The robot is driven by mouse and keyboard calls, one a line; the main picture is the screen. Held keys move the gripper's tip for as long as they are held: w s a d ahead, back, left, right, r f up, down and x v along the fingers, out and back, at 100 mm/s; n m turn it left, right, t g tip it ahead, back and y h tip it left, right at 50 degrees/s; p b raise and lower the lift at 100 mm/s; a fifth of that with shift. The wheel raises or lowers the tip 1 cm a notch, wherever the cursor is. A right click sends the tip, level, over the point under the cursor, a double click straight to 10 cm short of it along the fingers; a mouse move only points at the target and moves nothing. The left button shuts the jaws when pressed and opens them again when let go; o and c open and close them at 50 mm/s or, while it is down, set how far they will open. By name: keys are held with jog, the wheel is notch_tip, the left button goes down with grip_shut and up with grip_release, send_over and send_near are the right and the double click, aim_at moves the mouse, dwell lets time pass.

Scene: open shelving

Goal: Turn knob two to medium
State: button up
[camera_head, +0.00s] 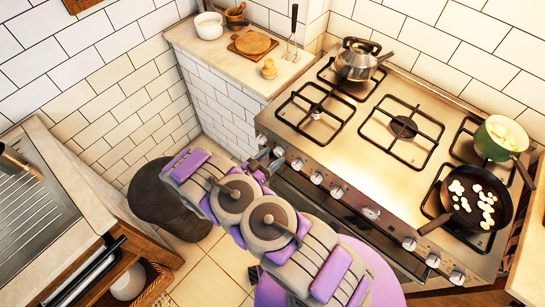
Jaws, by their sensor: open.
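The stove (352,130) has a row of round metallic knobs along its front edge. The two leftmost are one knob (262,139) at the left corner and another knob (279,151) just right of it. Further right are more knobs, including one knob (317,178); no numbers or setting marks are readable. My gripper (265,163) is small, dark and open, close in front of the leftmost knobs. My purple and grey arm partly hides it. I cannot tell whether it touches a knob.
A kettle (359,60) stands on the back left burner. A green pot (497,140) and a black pan (478,199) with white pieces are on the right. A counter (235,60) adjoins the stove's left side. A sink counter (70,175) is at the left, with tiled floor between.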

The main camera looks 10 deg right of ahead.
jog(key=shift+w+d, duration=0.2)
jog(key=shift+d, duration=0.2)
jog(key=shift+c, duration=0.5)
jog(key=c, duration=1)
jog(key=shift+r+p, duration=0.1)
jog(key=shift+p, duration=0.25)
jog(key=shift+m, duration=0.3)
jog(key=o, duration=1.1)
jog(key=shift+a, duration=0.15)
